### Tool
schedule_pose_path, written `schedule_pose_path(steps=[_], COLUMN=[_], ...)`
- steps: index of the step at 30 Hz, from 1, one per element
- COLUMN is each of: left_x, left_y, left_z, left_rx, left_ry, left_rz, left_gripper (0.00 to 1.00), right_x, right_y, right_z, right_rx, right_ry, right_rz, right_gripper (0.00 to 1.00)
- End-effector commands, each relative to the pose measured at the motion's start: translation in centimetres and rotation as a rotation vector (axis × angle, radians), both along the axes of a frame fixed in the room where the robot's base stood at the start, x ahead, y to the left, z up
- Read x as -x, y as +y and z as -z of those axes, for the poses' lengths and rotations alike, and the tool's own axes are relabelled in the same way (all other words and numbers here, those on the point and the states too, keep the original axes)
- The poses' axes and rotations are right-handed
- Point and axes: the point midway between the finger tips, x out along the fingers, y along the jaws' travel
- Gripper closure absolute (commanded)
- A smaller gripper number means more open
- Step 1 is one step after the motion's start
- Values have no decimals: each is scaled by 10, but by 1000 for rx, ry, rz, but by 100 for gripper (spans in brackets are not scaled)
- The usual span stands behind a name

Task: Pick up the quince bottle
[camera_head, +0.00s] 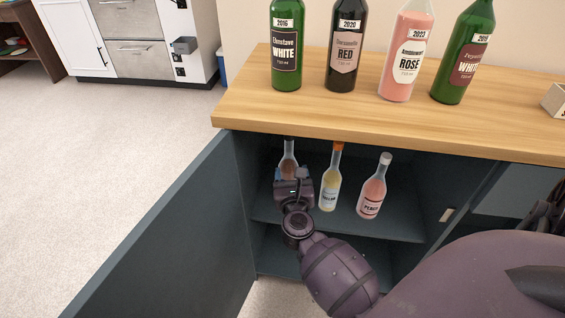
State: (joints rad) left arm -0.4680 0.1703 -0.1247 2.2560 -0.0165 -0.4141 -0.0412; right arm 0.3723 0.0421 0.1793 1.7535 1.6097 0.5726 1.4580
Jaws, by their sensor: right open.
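Three small bottles stand on the shelf of the open cabinet below the counter. The left one (289,150) is clear with a brownish content, and my right gripper hides its lower part and label. The middle one (330,183) holds pale yellow liquid and has an orange cap; its label is too small to read. The right one (372,188) is pink, labelled peach. I cannot read which is the quince bottle. My right gripper (292,178) is open in front of the left bottle, left of the yellow one; contact cannot be told. My left gripper is not in view.
The wooden counter (240,101) overhangs the shelf (400,229) and carries several large wine bottles. The open cabinet door (165,240) stands to the left of my right arm. Open carpet (100,150) lies farther left.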

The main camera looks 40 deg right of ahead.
Motion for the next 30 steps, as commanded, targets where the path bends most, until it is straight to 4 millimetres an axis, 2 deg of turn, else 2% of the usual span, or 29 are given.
schedule_pose_path(steps=[1,5,12,20,30], left_x=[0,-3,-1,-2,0], left_y=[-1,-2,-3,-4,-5], left_z=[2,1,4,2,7], left_rx=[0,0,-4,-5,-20], left_ry=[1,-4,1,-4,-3], left_rz=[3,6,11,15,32], left_gripper=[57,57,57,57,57], right_x=[-3,-13,-39,-53,-86], right_y=[-1,-8,-29,-39,-63], right_z=[6,7,7,7,10], right_rx=[-40,-89,-88,-87,-85], right_ry=[-12,-34,-36,-34,-31], right_rz=[14,29,28,28,27], right_gripper=[38,38,38,38,38])
